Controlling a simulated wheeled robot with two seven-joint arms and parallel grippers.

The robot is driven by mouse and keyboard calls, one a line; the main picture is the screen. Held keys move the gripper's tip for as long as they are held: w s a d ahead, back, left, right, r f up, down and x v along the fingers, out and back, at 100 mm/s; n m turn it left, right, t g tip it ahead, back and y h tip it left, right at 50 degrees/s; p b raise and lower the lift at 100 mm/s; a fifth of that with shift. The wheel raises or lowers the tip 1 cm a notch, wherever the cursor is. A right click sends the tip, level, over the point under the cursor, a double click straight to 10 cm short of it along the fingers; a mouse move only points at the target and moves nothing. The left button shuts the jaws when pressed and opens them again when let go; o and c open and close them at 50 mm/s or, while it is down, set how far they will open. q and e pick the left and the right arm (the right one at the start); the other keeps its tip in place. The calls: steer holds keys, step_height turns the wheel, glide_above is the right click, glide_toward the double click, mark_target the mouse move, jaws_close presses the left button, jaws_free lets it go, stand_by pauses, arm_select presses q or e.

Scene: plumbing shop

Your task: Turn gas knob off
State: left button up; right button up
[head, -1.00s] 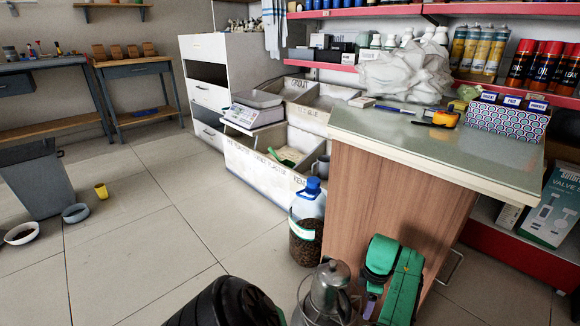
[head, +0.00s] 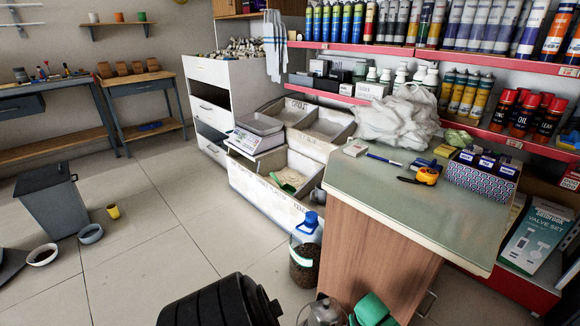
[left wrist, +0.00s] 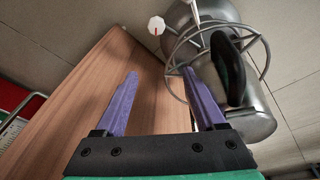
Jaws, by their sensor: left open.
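A small white knob (left wrist: 156,25) with a red mark shows at the top of the left wrist view, beside a wire ring frame and a grey metal pot (left wrist: 250,110) with a black handle. My left gripper (left wrist: 163,85) is open and empty, its purple fingers apart. The knob lies beyond the fingertips, above the gap between them. The right finger appears close to the wire frame; I cannot tell if they touch. In the head view the pot's top (head: 325,312) and my gripper's green body (head: 372,310) show at the bottom edge; the knob is not visible there. My right gripper is out of view.
The wood-sided counter (head: 375,260) stands right beside the pot and gripper. A blue-capped jug (head: 305,255) stands on the floor just behind the pot. A tissue box, tape measure and pen lie on the counter.

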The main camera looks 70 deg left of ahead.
arm_select(q)
steer(key=s+d+r+m+p, duration=0.1)
steer(key=s+d+m+p, duration=0.1)
steer(key=s+m+p, duration=0.5)
steer(key=s+d+r+m+h+p, duration=0.1)
steer(key=s+d+m+p, duration=0.2)
steer(key=s, duration=1.6)
steer(key=m+p, duration=0.4)
steer(key=p, duration=0.3)
steer(key=shift+d+r+h, duration=0.15)
steer(key=shift+d+h, duration=0.15)
steer(key=shift+d, duration=0.05)
